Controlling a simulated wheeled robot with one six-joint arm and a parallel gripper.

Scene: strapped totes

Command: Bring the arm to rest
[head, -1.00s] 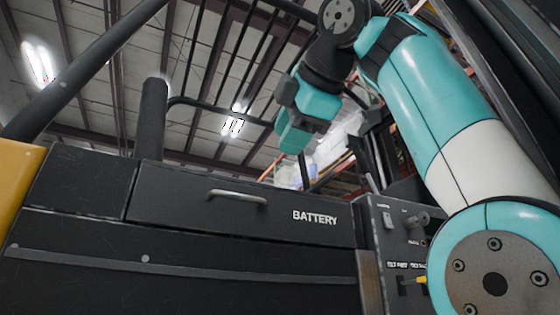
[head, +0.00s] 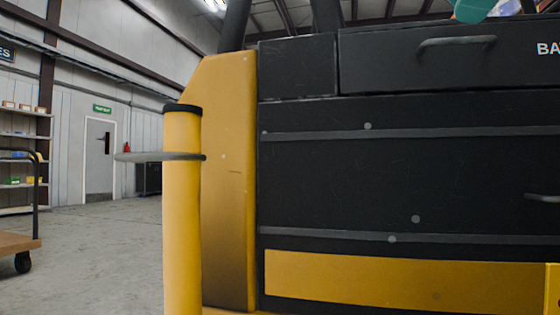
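Only a small teal piece of my own arm (head: 472,10) shows, at the top right edge of the head view, above the black machine front. The rest of my arm is outside the picture. My gripper's fingers cannot be seen, so whether they are open or hold anything is hidden.
A black and yellow machine (head: 340,185) with a drawer handle (head: 457,41) fills the right side close by. A yellow post (head: 182,220) with a grey ring stands at its left. Open floor (head: 100,260), a cart (head: 18,243) and shelves (head: 22,130) lie farther left.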

